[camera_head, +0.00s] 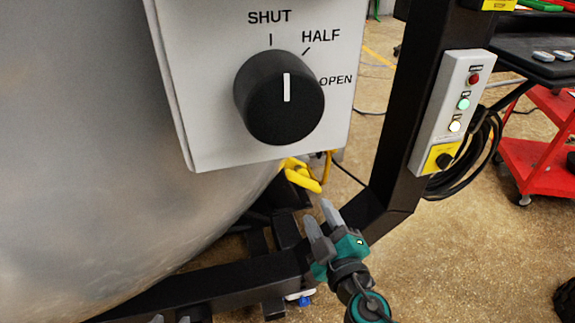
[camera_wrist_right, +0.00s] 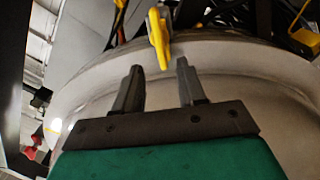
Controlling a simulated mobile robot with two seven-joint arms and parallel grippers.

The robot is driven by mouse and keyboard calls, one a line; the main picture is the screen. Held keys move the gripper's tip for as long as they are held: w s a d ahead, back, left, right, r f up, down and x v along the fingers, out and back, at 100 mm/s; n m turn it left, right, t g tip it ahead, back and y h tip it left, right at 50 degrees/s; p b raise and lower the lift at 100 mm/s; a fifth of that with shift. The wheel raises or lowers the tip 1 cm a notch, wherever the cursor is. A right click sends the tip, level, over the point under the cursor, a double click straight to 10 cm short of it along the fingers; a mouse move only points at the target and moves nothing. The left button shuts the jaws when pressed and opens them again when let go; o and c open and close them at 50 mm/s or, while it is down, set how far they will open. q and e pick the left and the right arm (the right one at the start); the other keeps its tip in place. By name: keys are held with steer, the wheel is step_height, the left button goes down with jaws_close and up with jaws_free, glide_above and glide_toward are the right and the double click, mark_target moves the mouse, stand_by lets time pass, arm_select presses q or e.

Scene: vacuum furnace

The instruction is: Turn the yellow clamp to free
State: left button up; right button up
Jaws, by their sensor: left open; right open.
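A yellow clamp (camera_head: 302,174) shows below the grey dial panel in the head view, at the edge of the rounded metal vessel (camera_head: 85,150); the panel partly hides it. In the right wrist view a yellow clamp piece (camera_wrist_right: 158,38) stands upright beyond the fingertips, in line with the gap between them. My right gripper (camera_head: 322,220) is open and empty, below the clamp and apart from it; its two fingers also show in the wrist view (camera_wrist_right: 160,88). Two grey tips of my left gripper (camera_head: 170,319) barely show at the bottom edge, apart from each other.
A dark frame post (camera_head: 405,120) with a button box (camera_head: 450,105) stands right of my right gripper. A red cart (camera_head: 540,150) is farther right.

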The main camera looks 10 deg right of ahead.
mark_target(305, 186)
steer(key=w+p, duration=0.1)
steer(key=w, duration=1)
steer(key=shift+a, duration=0.15)
steer(key=shift+c, duration=0.3)
jaws_close()
